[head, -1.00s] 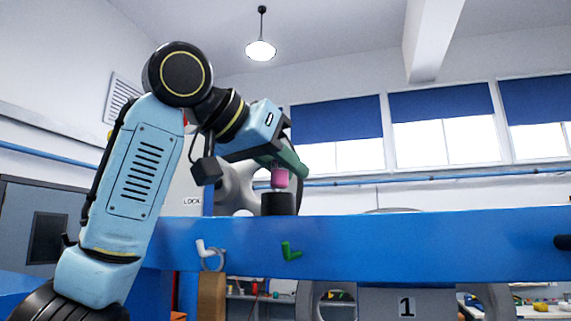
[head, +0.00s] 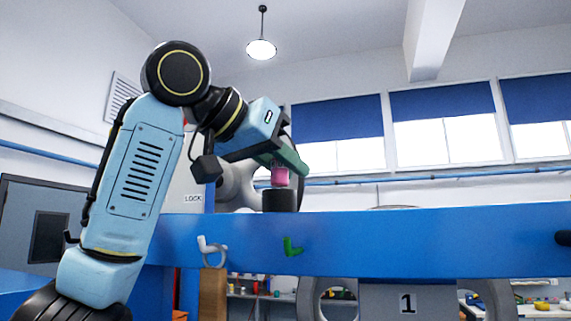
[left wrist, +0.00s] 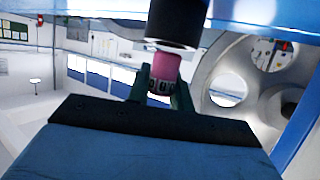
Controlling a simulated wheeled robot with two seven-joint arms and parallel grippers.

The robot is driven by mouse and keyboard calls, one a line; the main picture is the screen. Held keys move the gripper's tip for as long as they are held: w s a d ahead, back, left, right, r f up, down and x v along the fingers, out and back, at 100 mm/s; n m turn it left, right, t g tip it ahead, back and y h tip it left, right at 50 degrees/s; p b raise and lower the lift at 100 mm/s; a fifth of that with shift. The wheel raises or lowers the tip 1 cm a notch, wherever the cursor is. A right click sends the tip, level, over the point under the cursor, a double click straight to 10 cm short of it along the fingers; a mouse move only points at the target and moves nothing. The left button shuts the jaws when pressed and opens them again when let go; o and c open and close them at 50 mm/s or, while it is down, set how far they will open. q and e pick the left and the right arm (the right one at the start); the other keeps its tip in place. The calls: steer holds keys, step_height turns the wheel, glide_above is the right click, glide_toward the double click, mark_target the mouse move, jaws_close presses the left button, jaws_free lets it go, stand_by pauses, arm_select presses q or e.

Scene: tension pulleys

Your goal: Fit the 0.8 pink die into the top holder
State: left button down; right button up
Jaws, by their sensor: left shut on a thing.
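The pink die (head: 280,176) is in my left gripper (head: 291,164), which is shut on it. The black cylindrical holder (head: 281,200) stands upright at the blue beam's top edge, directly below the die in the head view. No clear gap shows between die and holder there; I cannot tell how far the die is inserted. In the left wrist view, the die (left wrist: 164,64) sits between the fingertips (left wrist: 160,86), with partly readable dark marking. It adjoins the mouth of the dark holder (left wrist: 176,24). My right gripper is not in view.
The wide blue beam (head: 400,243) crosses in front. A grey wheel (head: 237,184) is behind my gripper. It also shows at the right in the left wrist view (left wrist: 218,75).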

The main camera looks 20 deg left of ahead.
arm_select(q)
steer(key=shift+f, duration=0.15)
stand_by(0.4)
steer(key=shift+f+b, duration=1)
steer(key=shift+f, duration=0.05)
steer(key=shift+f, duration=0.15)
steer(key=c, duration=1.2)
jaws_free()
steer(key=shift+o, duration=0.2)
steer(key=b+v, duration=0.3)
steer(key=v, duration=1)
steer(key=shift+r, duration=0.25)
